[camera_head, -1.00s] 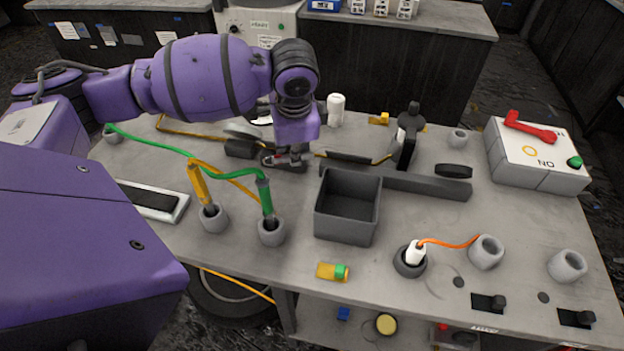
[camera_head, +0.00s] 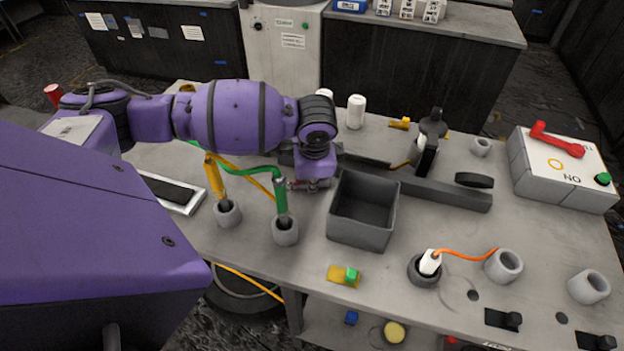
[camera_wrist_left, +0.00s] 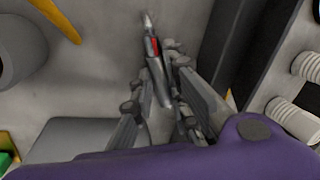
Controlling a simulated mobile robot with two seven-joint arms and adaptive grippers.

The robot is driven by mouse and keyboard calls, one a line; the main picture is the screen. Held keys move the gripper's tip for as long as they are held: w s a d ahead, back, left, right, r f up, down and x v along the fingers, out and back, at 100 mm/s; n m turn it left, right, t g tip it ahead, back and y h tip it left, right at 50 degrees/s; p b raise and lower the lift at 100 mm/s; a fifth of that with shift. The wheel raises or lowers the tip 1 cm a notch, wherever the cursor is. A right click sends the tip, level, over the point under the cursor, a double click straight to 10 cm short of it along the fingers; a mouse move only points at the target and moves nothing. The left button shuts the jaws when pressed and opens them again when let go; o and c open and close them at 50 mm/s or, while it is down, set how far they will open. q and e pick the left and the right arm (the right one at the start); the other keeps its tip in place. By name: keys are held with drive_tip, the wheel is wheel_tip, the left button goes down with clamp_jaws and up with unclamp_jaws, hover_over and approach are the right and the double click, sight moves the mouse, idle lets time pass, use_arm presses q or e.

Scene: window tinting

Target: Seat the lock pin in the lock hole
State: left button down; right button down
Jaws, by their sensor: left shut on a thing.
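My left gripper (camera_head: 307,183) is low over the bench, just left of the open grey bin. In the left wrist view, my left gripper (camera_wrist_left: 163,88) is shut on a slender grey pin-like piece (camera_wrist_left: 152,45) with a red mark and a pale narrow tip. Its tip points away from the fingers. The red mark also shows at the fingers in the head view. I cannot tell for sure that this piece is the lock pin. I cannot pick out the lock hole; two small dark round spots (camera_head: 474,296) lie on the front right of the bench. My right gripper is not in view.
The grey bin (camera_head: 348,232) stands right of the gripper. Green and yellow tools (camera_head: 281,197) stand in grey cups to the front left. A white switch box (camera_head: 560,165) sits at the right.

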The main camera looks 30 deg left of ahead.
use_arm(q)
drive_tip(key=shift+f, duration=0.15)
drive_tip(key=c, duration=2)
unclamp_jaws()
